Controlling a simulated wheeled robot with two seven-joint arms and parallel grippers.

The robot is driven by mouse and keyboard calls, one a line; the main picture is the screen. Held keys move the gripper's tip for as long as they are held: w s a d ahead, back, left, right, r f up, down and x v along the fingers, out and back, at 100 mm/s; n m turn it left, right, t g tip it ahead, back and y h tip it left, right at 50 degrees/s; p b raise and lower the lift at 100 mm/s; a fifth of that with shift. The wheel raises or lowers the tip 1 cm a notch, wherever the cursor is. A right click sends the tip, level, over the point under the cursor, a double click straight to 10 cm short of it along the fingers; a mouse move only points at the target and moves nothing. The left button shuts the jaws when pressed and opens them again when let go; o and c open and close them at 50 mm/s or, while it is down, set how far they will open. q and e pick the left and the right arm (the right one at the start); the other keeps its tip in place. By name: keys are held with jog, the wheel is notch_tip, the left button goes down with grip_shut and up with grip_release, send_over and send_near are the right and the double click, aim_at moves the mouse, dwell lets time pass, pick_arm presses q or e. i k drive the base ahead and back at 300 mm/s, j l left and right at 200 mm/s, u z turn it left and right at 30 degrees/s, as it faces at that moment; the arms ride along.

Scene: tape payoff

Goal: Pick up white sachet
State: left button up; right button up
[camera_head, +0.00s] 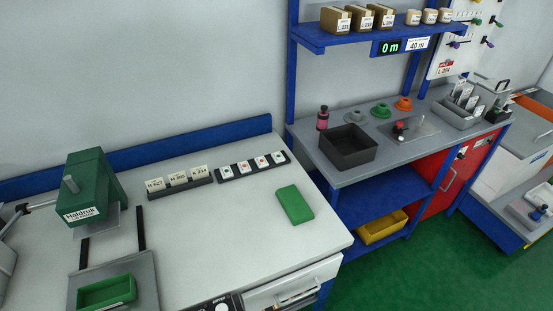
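I cannot make out a thing that is clearly a white sachet. Small white upright pieces with printed codes (178,179) stand in a dark holder (182,190) on the white table. White pieces with dark and red marks (243,167) stand in a second dark holder (252,170) to its right. I cannot tell whether any of these is a sachet. Neither of my grippers is in view.
A green press (93,187) stands at left, with a green tray (107,292) in front. A green block (295,204) lies on the white table (225,240), with clear surface around it. A dark bin (348,147) sits on the grey bench (385,165) at right.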

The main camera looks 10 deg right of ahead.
aim_at(262, 162)
jog(key=i+l+u, duration=0.1)
jog(key=l, duration=0.3)
jog(key=i+l, duration=0.2)
jog(key=l, duration=0.25)
jog(key=i+l+u, duration=0.15)
jog(key=l, duration=0.25)
jog(key=i+l+u, duration=0.1)
jog(key=l, duration=0.35)
jog(key=i+l, duration=0.1)
jog(key=l, duration=0.35)
jog(key=u, duration=0.05)
